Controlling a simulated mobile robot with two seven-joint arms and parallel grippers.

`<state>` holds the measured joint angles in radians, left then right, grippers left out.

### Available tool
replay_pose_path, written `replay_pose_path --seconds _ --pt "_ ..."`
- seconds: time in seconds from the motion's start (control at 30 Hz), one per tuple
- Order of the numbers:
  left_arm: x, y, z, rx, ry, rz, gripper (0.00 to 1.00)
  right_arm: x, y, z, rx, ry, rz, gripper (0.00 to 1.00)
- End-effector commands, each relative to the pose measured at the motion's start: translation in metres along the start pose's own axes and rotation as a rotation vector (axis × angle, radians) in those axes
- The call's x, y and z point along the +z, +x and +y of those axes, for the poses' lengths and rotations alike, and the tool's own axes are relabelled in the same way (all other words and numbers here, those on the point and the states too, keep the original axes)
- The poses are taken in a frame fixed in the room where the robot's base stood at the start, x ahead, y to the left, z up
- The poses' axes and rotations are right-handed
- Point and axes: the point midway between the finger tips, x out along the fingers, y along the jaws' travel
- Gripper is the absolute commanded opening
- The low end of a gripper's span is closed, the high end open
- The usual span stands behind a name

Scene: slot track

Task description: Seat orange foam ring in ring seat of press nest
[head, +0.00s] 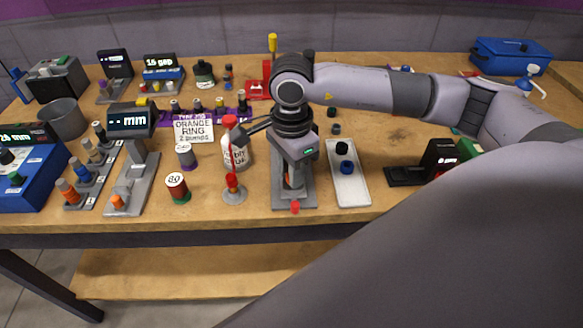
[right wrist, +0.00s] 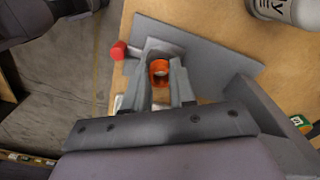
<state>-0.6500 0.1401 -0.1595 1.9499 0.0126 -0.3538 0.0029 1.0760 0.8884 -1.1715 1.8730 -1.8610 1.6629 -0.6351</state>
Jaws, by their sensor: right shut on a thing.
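The orange foam ring (right wrist: 159,72) shows in the right wrist view between the two fingertips of my right gripper (right wrist: 160,84), which is shut on it. In the head view my right gripper (head: 293,184) points down over the press nest (head: 280,204), a grey base with a red knob (head: 295,207) at its front edge. The nest's grey plate also shows in the right wrist view (right wrist: 205,45), with the ring over it. The gripper hides most of the ring seat, and I cannot tell whether the ring touches it. My left gripper is not in view.
A white bottle (head: 236,152) and a red-topped stand (head: 233,190) are close left of the nest. A white tray (head: 352,190) with small dark and blue pieces lies close right. A grey gauge stand (head: 133,180) is farther left.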

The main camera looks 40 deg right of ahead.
Motion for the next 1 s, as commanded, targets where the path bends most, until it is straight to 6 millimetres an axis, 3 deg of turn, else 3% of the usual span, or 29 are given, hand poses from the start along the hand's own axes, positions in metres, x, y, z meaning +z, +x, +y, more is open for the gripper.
replay_pose_path --seconds 0.37,0.4,0.47,0.5,0.83,1.0 --pt "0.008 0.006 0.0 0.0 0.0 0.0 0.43 0.0 0.008 0.0 0.0 0.0 0.0 0.0" --pt "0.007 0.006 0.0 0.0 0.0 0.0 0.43 0.0 0.008 0.0 0.0 0.0 0.0 0.28" --pt "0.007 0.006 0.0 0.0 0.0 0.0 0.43 0.0 0.008 0.0 0.001 0.0 0.0 0.48" --pt "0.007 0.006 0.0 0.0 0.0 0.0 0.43 0.0 0.008 0.0 0.001 -0.001 0.0 0.51" --pt "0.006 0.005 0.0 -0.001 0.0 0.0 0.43 0.0 0.007 0.001 0.002 0.0 0.0 0.51" --pt "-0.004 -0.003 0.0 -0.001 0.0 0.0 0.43 0.0 -0.004 0.0 0.001 0.0 0.0 0.51"
